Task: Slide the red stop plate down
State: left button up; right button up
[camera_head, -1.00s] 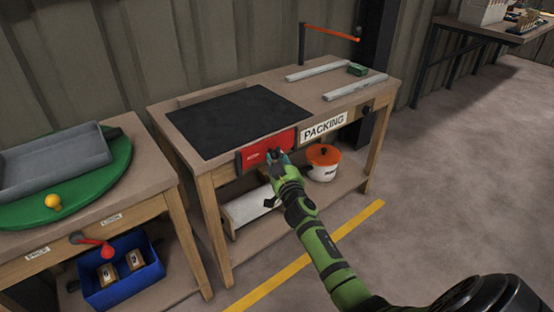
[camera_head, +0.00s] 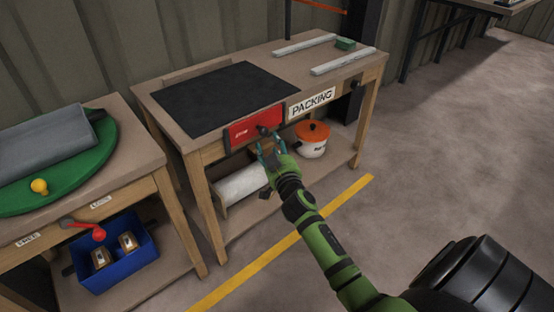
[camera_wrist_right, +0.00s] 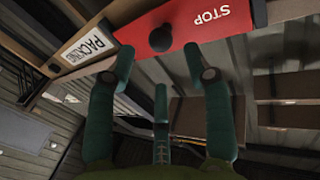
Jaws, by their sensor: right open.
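The red stop plate (camera_head: 254,127) is on the front of the packing bench, just left of the PACKING sign (camera_head: 311,102). In the right wrist view the red plate (camera_wrist_right: 214,20) reads STOP upside down, with a dark round knob (camera_wrist_right: 160,38) near its left end. My right gripper (camera_head: 268,148) is open and empty, just below and in front of the knob. In the right wrist view its green fingers (camera_wrist_right: 160,70) are spread below the knob, apart from it. My left gripper is not in view.
The bench has a black mat (camera_head: 225,96) on top. A white roll (camera_head: 240,183) and an orange-lidded pot (camera_head: 312,139) are on its lower shelf. A second bench at left has a red lever (camera_head: 85,229) and a blue bin (camera_head: 117,258). Open floor lies right.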

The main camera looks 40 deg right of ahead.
jog(key=v, duration=0.6)
jog(key=shift+s, duration=0.2)
jog(key=shift+f, duration=0.1)
